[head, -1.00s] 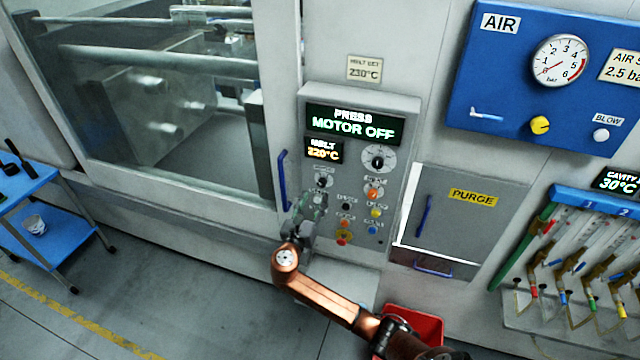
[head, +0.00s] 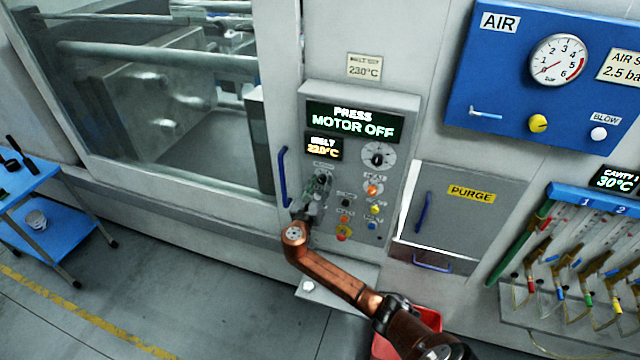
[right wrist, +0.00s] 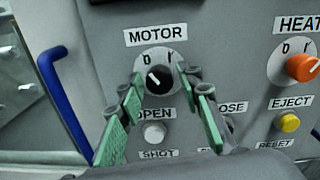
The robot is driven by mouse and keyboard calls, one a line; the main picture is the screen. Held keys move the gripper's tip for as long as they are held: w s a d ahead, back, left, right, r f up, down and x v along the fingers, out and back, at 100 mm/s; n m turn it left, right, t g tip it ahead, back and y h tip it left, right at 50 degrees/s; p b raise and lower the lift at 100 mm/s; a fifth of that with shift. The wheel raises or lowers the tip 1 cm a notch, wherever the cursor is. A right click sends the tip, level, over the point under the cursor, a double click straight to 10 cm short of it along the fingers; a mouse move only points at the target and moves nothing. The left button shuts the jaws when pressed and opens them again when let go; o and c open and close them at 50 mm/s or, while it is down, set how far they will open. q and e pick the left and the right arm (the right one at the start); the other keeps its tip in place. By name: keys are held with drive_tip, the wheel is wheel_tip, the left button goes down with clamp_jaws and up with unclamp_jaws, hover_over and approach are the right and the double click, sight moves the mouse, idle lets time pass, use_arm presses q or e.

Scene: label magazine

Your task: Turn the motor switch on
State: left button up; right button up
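The motor switch is a black round knob (right wrist: 160,80) under a MOTOR label in the right wrist view, with 0 and I marks above it. Its white pointer line is turned up and to the left, toward the 0. My right gripper (right wrist: 161,76) is open, with green finger pads on either side of the knob; I cannot tell whether they touch it. In the head view my right gripper (head: 318,188) is at the left of the control panel (head: 402,175) and partly covers the switch. The panel display (head: 352,123) reads PRESS MOTOR OFF. My left gripper is out of view.
Below the switch is a white OPEN button (right wrist: 154,133). An orange HEAT knob (right wrist: 303,67) is to the right, above a yellow EJECT button (right wrist: 289,122). A blue handle (right wrist: 65,100) stands out at the left. The PURGE door (head: 455,220) is right of the panel.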

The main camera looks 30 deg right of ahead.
clamp_jaws()
idle(0.3)
drive_tip(key=m+b, duration=0.1)
drive_tip(key=m, duration=0.1)
drive_tip(key=m+b, duration=0.1)
drive_tip(key=shift+f+m+b, duration=0.2)
drive_tip(key=shift+m+b, duration=0.1)
drive_tip(key=shift+m, duration=0.1)
drive_tip(key=m+b, duration=0.2)
drive_tip(key=m, duration=0.1)
drive_tip(key=shift+f+m+b, duration=0.1)
drive_tip(key=shift+m+b, duration=0.25)
drive_tip(key=shift+m, duration=0.05)
drive_tip(key=m+b, duration=0.4)
drive_tip(key=shift+m, duration=0.4)
drive_tip(key=shift+m+b, duration=0.65)
drive_tip(key=shift+m, duration=0.25)
